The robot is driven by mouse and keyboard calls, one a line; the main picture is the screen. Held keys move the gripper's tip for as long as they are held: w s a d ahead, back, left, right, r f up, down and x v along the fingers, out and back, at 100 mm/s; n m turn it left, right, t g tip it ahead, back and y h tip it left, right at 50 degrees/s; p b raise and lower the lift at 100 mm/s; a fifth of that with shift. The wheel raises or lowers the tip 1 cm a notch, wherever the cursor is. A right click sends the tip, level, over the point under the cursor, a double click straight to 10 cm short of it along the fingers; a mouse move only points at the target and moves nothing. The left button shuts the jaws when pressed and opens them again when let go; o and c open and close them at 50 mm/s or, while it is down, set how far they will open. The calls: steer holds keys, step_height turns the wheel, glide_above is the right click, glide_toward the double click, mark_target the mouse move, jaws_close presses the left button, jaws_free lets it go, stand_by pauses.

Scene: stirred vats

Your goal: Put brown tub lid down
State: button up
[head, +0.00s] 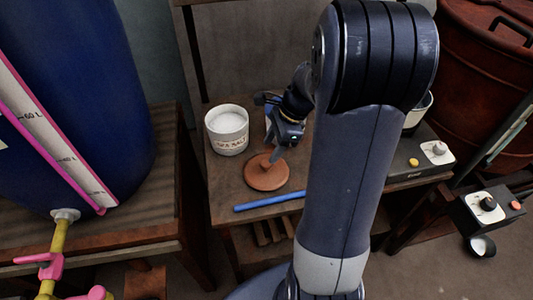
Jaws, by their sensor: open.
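The brown tub lid (262,181) lies flat on the small wooden table, in front of the white tub and to its right. A small knob shows at its middle. My gripper (275,156) is open and points down just above the lid's knob. I cannot tell whether its fingers touch the knob. My arm hides part of the table to the right of the lid.
An open white tub marked as sea salt (227,143) stands behind the lid. A blue rod (268,201) lies along the table's front edge. A big blue vat (110,90) stands left. A scale-like device (435,153) and a red-brown drum (480,70) are right.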

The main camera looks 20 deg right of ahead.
mark_target(265, 159)
steer(key=v, duration=0.6)
steer(key=shift+r+p, duration=0.2)
steer(key=shift+p, duration=0.25)
steer(key=shift+f, duration=0.15)
steer(key=b+x, duration=0.2)
steer(key=x, duration=0.9)
steer(key=shift+a+f+b, duration=0.1)
steer(key=shift+f+b, duration=0.2)
steer(key=shift+f, duration=0.05)
steer(key=shift+r+p, duration=0.45)
steer(key=shift+r, duration=1.15)
